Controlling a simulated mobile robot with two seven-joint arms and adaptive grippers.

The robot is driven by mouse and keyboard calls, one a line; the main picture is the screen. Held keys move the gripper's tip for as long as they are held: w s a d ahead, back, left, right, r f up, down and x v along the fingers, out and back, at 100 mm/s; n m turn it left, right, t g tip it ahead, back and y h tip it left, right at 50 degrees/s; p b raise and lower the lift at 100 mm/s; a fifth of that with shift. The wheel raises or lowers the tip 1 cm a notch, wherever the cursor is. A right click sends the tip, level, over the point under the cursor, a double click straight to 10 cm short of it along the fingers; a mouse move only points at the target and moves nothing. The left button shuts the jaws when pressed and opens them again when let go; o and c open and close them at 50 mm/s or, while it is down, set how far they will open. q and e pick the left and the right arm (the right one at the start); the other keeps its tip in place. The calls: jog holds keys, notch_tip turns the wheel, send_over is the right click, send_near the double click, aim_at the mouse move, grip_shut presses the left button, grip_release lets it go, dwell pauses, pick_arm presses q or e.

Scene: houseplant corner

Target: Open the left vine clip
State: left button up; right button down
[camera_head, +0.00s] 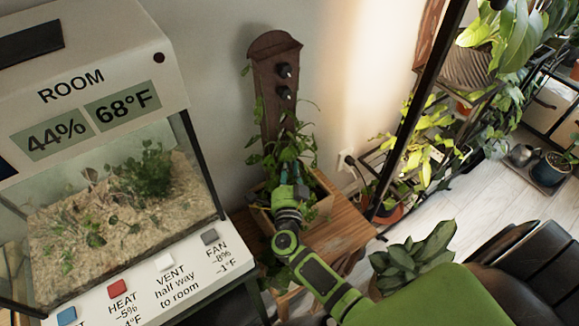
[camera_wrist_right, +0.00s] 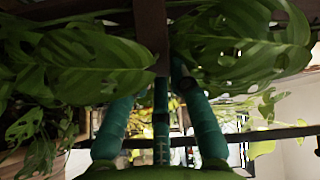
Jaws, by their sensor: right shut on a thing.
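A brown wooden board (camera_head: 272,53) stands upright against the wall behind a planter. It carries two black knob-like fittings, an upper one (camera_head: 284,71) and a lower one (camera_head: 284,93). I cannot make out which part is the left vine clip. My right gripper (camera_head: 287,172) is low in front of the board, among vine leaves at the planter. In the right wrist view its teal fingers (camera_wrist_right: 165,75) close in at the lower end of a dark brown piece (camera_wrist_right: 152,32). It is shut on that piece, partly hidden by leaves. My left gripper is out of view.
The wooden planter (camera_head: 322,206) sits on a small wooden table (camera_head: 345,232). A glass terrarium (camera_head: 207,188) with a labelled button panel (camera_head: 140,290) is close on the left. A dark-leaved plant (camera_head: 412,262) and a black chair (camera_head: 535,255) are at the right.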

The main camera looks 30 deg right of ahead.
jog(key=shift+d, duration=0.1)
jog(key=c, duration=1.4)
grip_release()
jog(key=v, duration=0.7)
jog(key=shift+s, duration=0.3)
